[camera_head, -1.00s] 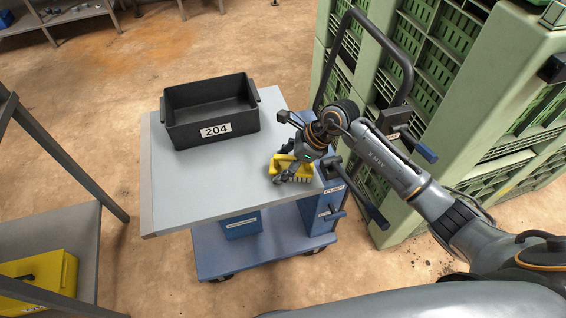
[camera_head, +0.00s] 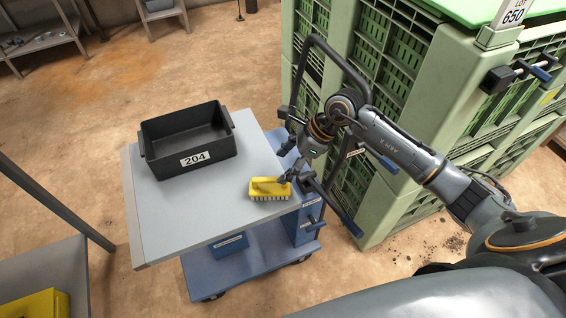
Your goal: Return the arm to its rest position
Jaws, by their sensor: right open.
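My right arm comes in from the right. Its gripper (camera_head: 291,173) is open at the right edge of the cart top, just right of a yellow brush (camera_head: 269,187). My left gripper is not in view.
A black bin (camera_head: 187,147) labelled 204 stands on the cart top's back left. Tall green crates (camera_head: 400,90) stand close behind my right arm, with the cart's dark handle (camera_head: 338,58) before them. A grey shelf (camera_head: 45,280) with a yellow case is at lower left.

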